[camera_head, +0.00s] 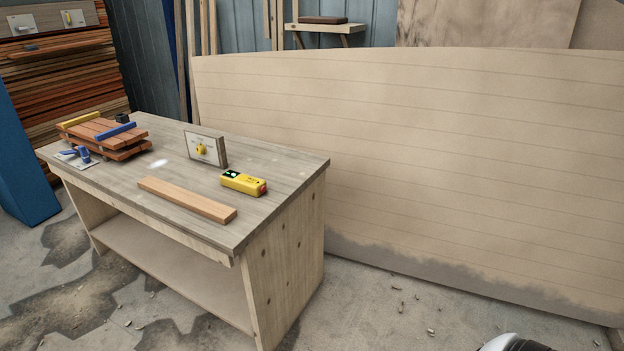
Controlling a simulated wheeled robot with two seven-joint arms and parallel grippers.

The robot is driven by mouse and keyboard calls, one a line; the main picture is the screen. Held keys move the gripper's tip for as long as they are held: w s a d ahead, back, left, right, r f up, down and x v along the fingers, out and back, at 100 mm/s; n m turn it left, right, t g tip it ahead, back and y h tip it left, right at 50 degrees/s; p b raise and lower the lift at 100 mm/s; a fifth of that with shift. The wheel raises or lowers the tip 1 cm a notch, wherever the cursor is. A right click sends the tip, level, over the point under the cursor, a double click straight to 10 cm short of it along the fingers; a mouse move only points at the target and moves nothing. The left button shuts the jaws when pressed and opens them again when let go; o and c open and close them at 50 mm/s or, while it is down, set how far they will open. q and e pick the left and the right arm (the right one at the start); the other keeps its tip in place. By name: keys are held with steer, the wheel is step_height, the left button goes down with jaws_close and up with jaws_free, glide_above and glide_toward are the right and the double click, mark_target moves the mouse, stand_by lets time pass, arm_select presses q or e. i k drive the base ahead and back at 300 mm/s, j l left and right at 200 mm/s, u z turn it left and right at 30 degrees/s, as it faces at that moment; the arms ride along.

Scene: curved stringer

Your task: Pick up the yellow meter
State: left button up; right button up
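The yellow meter (243,183) lies flat on the wooden workbench (108,186), near its right end. It has a small dark display with green on its left part and a red tip at its right end. Nothing covers it. Neither of my grippers shows in this view. Only a white and black rounded part of mine shows at the bottom right edge, well away from the bench.
A wood strip (187,199) lies in front of the meter. An upright small board with a yellow knob (201,149) stands behind it. Clamped planks (103,134) and a blue-handled tool (79,157) sit at the left. A large panel (450,160) stands behind the bench.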

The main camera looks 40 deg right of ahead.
mark_target(251, 185)
steer(key=z, duration=0.85)
steer(key=i+l+u, duration=0.25)
steer(key=i, duration=0.15)
steer(key=j, duration=0.1)
